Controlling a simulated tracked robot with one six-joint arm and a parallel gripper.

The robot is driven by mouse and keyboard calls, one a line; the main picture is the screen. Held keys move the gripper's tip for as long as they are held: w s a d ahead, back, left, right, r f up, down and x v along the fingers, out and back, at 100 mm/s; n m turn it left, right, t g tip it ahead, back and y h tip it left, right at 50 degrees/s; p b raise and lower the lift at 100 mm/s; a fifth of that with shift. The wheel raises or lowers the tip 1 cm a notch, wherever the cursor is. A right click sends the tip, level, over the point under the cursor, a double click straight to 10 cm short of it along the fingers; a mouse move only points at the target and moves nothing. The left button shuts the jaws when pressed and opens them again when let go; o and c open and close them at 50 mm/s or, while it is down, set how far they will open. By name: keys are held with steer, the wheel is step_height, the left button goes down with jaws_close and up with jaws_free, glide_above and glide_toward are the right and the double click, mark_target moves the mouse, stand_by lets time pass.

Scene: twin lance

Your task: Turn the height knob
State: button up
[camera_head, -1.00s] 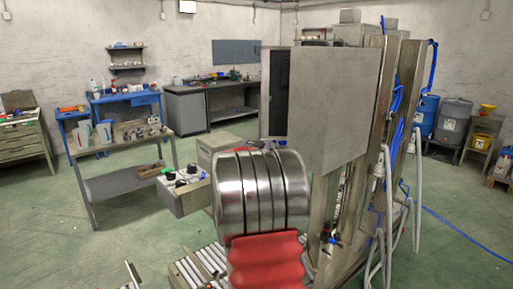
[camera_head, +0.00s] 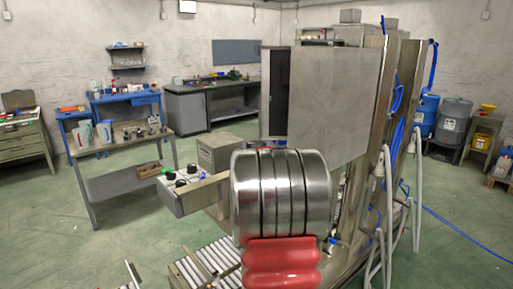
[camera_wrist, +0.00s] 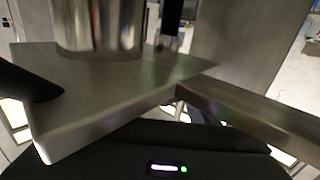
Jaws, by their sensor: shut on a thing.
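In the wrist view, my gripper (camera_wrist: 100,115) shows as black parts at the left and along the bottom. It is shut on a metal part, a flat plate (camera_wrist: 100,85) with a shiny upright cylinder (camera_wrist: 95,25) above it. I cannot tell whether this part belongs to the height knob, and the fingertip contact is not clear. In the head view, my gripper is hidden. A control box (camera_head: 190,196) with several small black, green and blue knobs or buttons sits left of centre. I cannot make out which one is the height knob.
A large metal cabinet (camera_head: 335,95) on a frame with blue hoses stands right of centre. A roller conveyor (camera_head: 208,265) lies at the bottom. A workbench (camera_head: 120,185) and a blue table (camera_head: 125,98) stand at the left. Green floor is open between them.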

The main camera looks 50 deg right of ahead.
steer(key=shift+n+t+y, duration=2.2)
steer(key=shift+t+y, duration=0.1)
steer(key=shift+y, duration=0.3)
steer(key=shift+n+t+y, duration=1)
steer(key=shift+n+y, duration=0.8)
steer(key=shift+y, duration=0.8)
steer(key=shift+n+y, duration=1.15)
steer(key=shift+y, duration=0.65)
steer(key=shift+n+y, duration=1.15)
steer(key=shift+y, duration=0.65)
steer(key=shift+n+y, duration=0.4)
steer(key=shift+y, duration=0.2)
steer(key=shift+r+n+g+y, duration=0.2)
steer(key=shift+n+g+y, duration=0.9)
steer(key=shift+y, duration=0.8)
steer(key=o, duration=1.1)
steer(key=shift+f, duration=0.15)
